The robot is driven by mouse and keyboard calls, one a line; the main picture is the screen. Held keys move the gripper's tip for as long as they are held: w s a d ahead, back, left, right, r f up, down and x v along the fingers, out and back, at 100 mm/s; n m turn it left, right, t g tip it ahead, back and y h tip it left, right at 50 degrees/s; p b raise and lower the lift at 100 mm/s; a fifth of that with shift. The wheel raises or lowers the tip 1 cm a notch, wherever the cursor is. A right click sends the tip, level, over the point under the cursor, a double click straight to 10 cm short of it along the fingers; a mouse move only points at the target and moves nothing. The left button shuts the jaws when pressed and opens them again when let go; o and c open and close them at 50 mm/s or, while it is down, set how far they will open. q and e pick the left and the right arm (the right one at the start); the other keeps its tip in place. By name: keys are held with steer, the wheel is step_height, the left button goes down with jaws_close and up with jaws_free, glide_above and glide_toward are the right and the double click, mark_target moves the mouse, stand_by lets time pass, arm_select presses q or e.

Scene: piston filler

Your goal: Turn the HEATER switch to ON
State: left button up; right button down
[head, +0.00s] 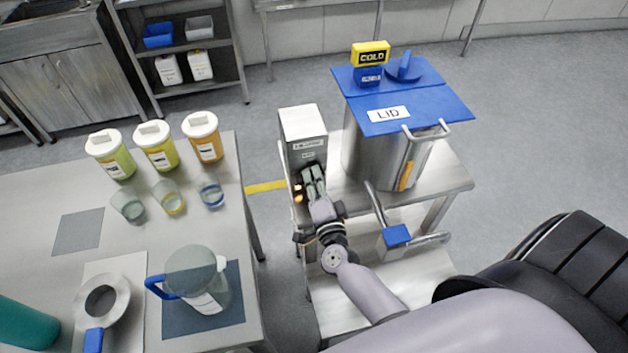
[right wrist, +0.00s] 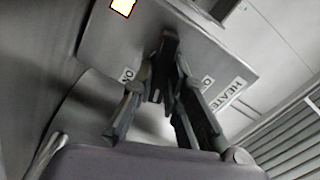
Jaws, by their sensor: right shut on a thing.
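The grey heater control box (head: 304,128) stands on the steel cart, left of the hopper. Its front face also shows in the right wrist view (right wrist: 205,55), with a HEATER label (right wrist: 230,93) and a lit orange lamp (right wrist: 122,6). My right gripper (head: 312,172) is at that face. In the right wrist view its fingers (right wrist: 163,85) are closed on the dark HEATER switch (right wrist: 168,44). The fingers hide part of the switch and its labels, so I cannot read its setting. My left gripper is not in view.
The steel hopper (head: 375,155) with a blue lid (head: 430,105) stands close right of the box, and a COLD sign (head: 371,53) sits on top. A blue-ended lever (head: 397,235) sticks out below. The left table (head: 35,195) holds jars, cups and a jug.

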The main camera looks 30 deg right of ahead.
steer(key=shift+f+m+b, duration=0.15)
steer(key=shift+m+b, duration=0.45)
steer(key=shift+m, duration=1.3)
steer(key=c, duration=1.6)
jaws_free()
steer(key=shift+s, duration=0.1)
steer(key=shift+s, duration=0.3)
steer(key=v, duration=1.1)
steer(key=shift+s+a, duration=0.1)
steer(key=shift+s, duration=0.05)
